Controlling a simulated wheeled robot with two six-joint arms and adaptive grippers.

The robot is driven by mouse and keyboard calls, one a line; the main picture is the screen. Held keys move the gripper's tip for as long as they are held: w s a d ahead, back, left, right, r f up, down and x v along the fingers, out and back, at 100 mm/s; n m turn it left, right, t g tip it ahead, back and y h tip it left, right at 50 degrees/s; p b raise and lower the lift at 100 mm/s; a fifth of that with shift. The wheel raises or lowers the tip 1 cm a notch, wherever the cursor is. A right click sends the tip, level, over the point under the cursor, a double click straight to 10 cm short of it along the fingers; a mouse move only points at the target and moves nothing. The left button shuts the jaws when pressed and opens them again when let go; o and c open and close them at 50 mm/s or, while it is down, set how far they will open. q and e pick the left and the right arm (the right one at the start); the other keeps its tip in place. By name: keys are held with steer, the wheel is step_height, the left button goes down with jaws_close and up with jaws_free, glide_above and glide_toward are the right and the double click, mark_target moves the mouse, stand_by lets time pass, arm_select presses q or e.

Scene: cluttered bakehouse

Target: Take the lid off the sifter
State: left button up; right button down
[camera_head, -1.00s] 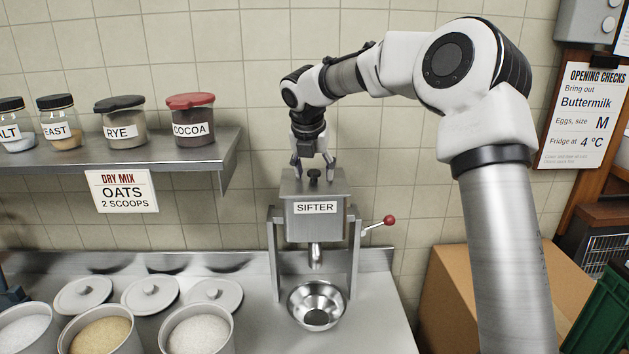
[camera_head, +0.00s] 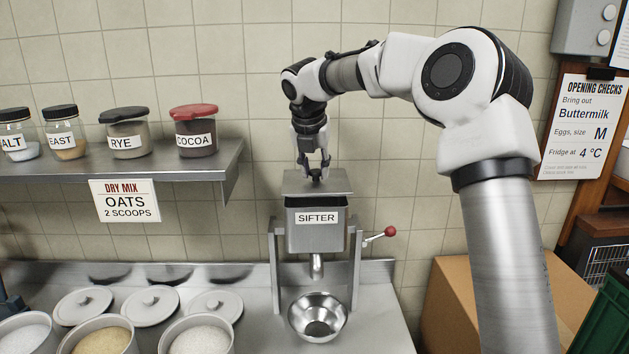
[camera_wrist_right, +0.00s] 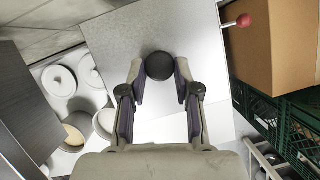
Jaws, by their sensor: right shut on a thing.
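The sifter (camera_head: 305,238) is a grey metal hopper with a white label, standing on a frame on the steel counter. Its flat square lid (camera_head: 338,183) is level and slightly above the hopper, with a dark gap beneath it. My right gripper (camera_head: 317,173) points down and is shut on the lid's black knob, with a finger on each side. The round knob (camera_wrist_right: 161,66) and lid (camera_wrist_right: 205,55) also show in the right wrist view. The inside of the hopper is hidden. My left gripper is not in view.
A steel bowl (camera_head: 317,318) stands under the spout. A red-knobbed crank (camera_head: 390,231) sticks out at the right. Several tubs and round lids (camera_head: 150,305) lie at the left, below a shelf (camera_head: 200,165) of jars. A cardboard box (camera_head: 450,300) is at the right.

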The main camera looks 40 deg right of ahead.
steer(key=s+a+r+p, duration=0.2)
steer(key=s+a+p, duration=0.1)
steer(key=a, duration=0.4)
steer(key=s+a+r+p, duration=0.3)
steer(key=s+a+p, duration=0.1)
steer(key=s+a, duration=0.1)
steer(key=shift+s+a, duration=0.35)
steer(key=shift+a, duration=0.55)
